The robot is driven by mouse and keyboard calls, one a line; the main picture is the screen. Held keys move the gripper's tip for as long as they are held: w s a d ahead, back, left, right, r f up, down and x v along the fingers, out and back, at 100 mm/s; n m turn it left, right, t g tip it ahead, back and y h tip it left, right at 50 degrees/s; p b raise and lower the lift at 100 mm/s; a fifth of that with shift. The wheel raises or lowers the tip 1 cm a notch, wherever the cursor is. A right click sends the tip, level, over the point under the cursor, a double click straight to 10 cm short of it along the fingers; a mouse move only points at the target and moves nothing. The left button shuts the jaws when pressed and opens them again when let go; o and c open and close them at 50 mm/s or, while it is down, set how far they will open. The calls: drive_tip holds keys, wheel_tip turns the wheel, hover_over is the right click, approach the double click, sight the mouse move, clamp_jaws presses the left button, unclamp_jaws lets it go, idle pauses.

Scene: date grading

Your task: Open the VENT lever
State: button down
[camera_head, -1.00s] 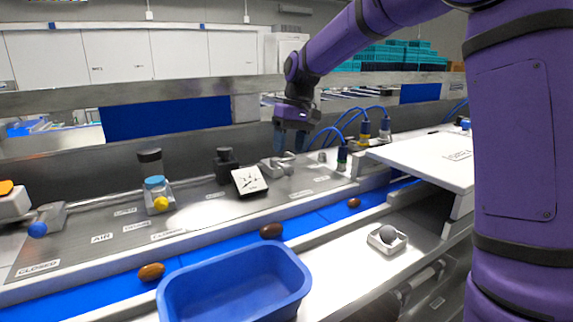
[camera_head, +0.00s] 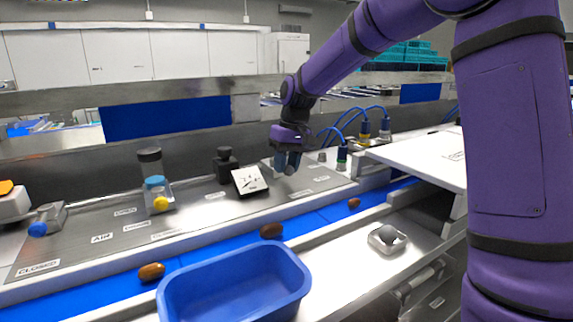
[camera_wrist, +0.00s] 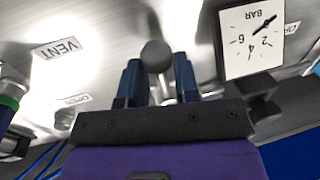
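A lever with a round grey knob (camera_wrist: 155,55) shows in the wrist view, between and just beyond my fingertips. The VENT label (camera_wrist: 58,48) lies on the metal panel to its left, with an OPEN label (camera_wrist: 74,100) below that. My gripper (camera_wrist: 158,68) has its two blue fingers apart, one on each side of the knob's stem; I cannot tell whether they touch it. In the head view my gripper (camera_head: 286,163) points down over the lever, hiding most of it.
A pressure gauge (camera_head: 249,180) stands close to the left of my gripper. Blue hoses with fittings (camera_head: 342,157) rise to the right. A yellow-knobbed lever (camera_head: 160,204) and a blue-knobbed lever (camera_head: 38,229) are farther left. A blue bin (camera_head: 235,285) stands in front, near the belt with several dates.

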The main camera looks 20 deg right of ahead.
drive_tip(key=shift+d, duration=0.1)
drive_tip(key=n, duration=0.1)
drive_tip(key=d+n, duration=0.1)
drive_tip(key=n, duration=0.1)
drive_tip(key=w+n, duration=0.1)
drive_tip(key=shift+d+n+g, duration=0.3)
drive_tip(key=shift+d+g, duration=0.1)
drive_tip(key=n, duration=0.1)
drive_tip(key=w+d+n, duration=0.1)
drive_tip(key=n, duration=0.1)
drive_tip(key=n+h, duration=0.1)
drive_tip(key=shift+w+d+n+g, duration=0.25)
drive_tip(key=shift+w+n+g, duration=0.05)
drive_tip(key=n, duration=0.1)
drive_tip(key=w+n, duration=0.1)
drive_tip(key=n, duration=0.1)
drive_tip(key=w+n, duration=0.1)
drive_tip(key=shift+d+h, duration=0.3)
drive_tip(key=shift+h, duration=0.1)
drive_tip(key=shift+w+n+h, duration=0.2)
drive_tip(key=shift+w+n, duration=0.35)
drive_tip(key=shift+n, duration=0.7)
drive_tip(key=shift+w+n+h, duration=0.2)
drive_tip(key=shift+w+n, duration=0.3)
drive_tip(key=shift+n, duration=0.75)
drive_tip(key=c, duration=0.9)
unclamp_jaws()
drive_tip(key=shift+o, duration=0.2)
